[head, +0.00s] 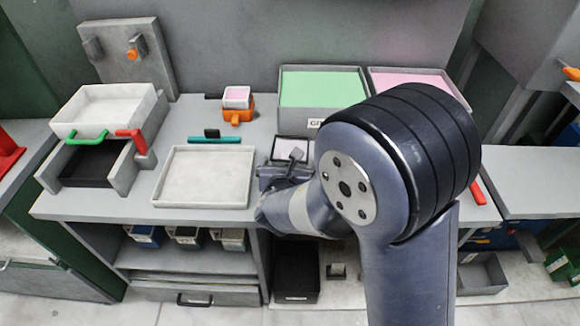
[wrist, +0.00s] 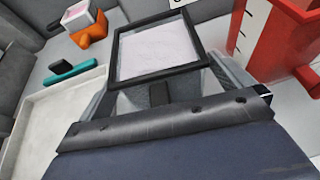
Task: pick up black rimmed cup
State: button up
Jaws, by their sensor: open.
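The black rimmed cup (head: 281,155) is a squarish cup with a black rim and pale pinkish contents. In the head view it stands on the bench, partly hidden by my gripper (head: 285,170). In the wrist view the cup (wrist: 191,31) is just ahead of my gripper (wrist: 165,88). My gripper is open, with a grey finger showing at either side of the cup's near part. I cannot tell whether the fingers touch it. The cup's lower part is mostly hidden.
A shallow white tray (head: 205,204) lies left of the cup. A red jug (wrist: 275,45) stands close right in the wrist view. My arm hides the bench's right part.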

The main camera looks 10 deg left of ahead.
jog(key=c, duration=0.9)
jog(key=shift+r, duration=0.15)
notch_tip(320, 180, up, 10)
jog(key=p, duration=0.1)
jog(key=shift+p, duration=0.3)
